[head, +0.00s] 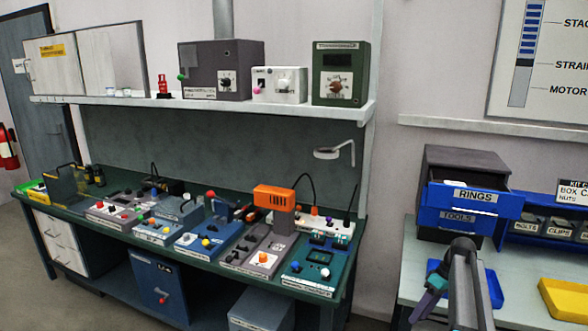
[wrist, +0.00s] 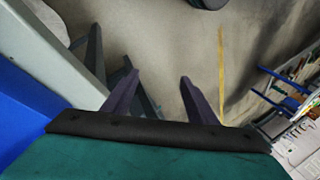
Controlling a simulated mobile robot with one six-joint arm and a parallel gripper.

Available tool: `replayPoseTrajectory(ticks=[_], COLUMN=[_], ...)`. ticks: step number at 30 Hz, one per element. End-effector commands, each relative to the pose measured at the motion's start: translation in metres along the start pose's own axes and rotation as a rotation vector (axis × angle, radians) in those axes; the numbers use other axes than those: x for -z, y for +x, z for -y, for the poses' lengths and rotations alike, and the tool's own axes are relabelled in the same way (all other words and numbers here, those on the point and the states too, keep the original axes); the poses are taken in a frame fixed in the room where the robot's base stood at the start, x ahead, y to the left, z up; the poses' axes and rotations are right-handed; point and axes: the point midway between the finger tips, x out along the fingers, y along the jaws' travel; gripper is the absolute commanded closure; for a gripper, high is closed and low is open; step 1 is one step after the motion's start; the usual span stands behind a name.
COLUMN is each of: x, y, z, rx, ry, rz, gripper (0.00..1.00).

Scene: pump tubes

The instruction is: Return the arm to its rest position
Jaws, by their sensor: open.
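My gripper (wrist: 159,78) shows in the wrist view with its two dark purple fingers apart. Nothing is between them but a view of the floor (wrist: 158,40). In the head view my gripper (head: 428,291) is low at the right, in front of the pale table (head: 410,270), and my arm hides part of the table and of a blue tray (head: 494,287). Its fingertips are too small to make out well there.
A green workbench (head: 70,200) with several control boxes and an orange device (head: 274,198) stands at the left and centre. A shelf (head: 200,102) hangs above it. A rings drawer (head: 475,196) stands open above the right table, near a yellow tray (head: 566,299).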

Motion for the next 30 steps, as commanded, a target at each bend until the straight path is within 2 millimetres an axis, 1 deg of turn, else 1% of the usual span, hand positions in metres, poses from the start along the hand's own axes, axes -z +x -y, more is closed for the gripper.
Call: replayPoseTrajectory(ticks=[1,2,3,5,6,10,16,21,23,24,30], x=[0.0,0.0,0.001,0.0,0.0,-0.005,-0.018,-0.037,-0.044,-0.05,-0.081], y=[0.025,0.036,0.053,0.076,0.092,0.142,0.213,0.27,0.289,0.301,0.357], z=[0.008,0.011,0.016,0.023,0.029,0.047,0.077,0.104,0.114,0.121,0.155], rx=[0.016,0.023,0.032,0.044,0.053,0.078,0.106,0.122,0.124,0.127,0.127], ry=[-0.002,-0.002,-0.001,0.002,0.004,0.012,0.031,0.053,0.062,0.068,0.103], rz=[0.018,0.028,0.042,0.061,0.075,0.12,0.192,0.256,0.278,0.294,0.371], gripper=[0.47,0.47,0.47,0.47,0.47,0.47,0.47,0.47,0.47,0.47,0.47])
